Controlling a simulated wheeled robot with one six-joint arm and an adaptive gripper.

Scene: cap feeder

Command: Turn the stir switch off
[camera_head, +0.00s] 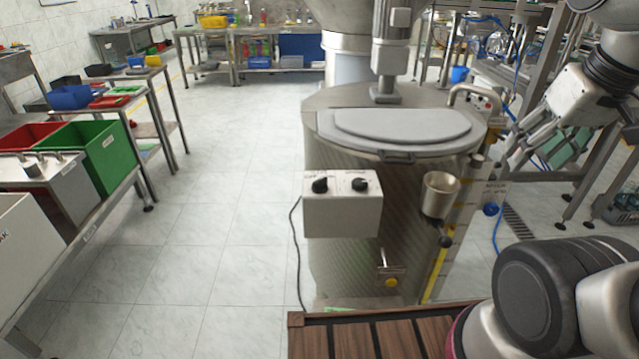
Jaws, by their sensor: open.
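A light control box (342,222) is mounted on the front of a large metal drum machine (400,170). It carries two black rotary knobs on its sloped top, a left knob (320,185) and a right knob (360,184). The small labels above them are too small to read, so I cannot tell which is the stir switch. My gripper (515,150) is at the right, raised, with its fingers pointing down-left. It is open and empty, apart from the box and to the right of the drum.
A curved pipe (470,92) rises near the lid. A cable hangs left of the box. Tables with green (98,155) and red bins stand left; the floor between is clear.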

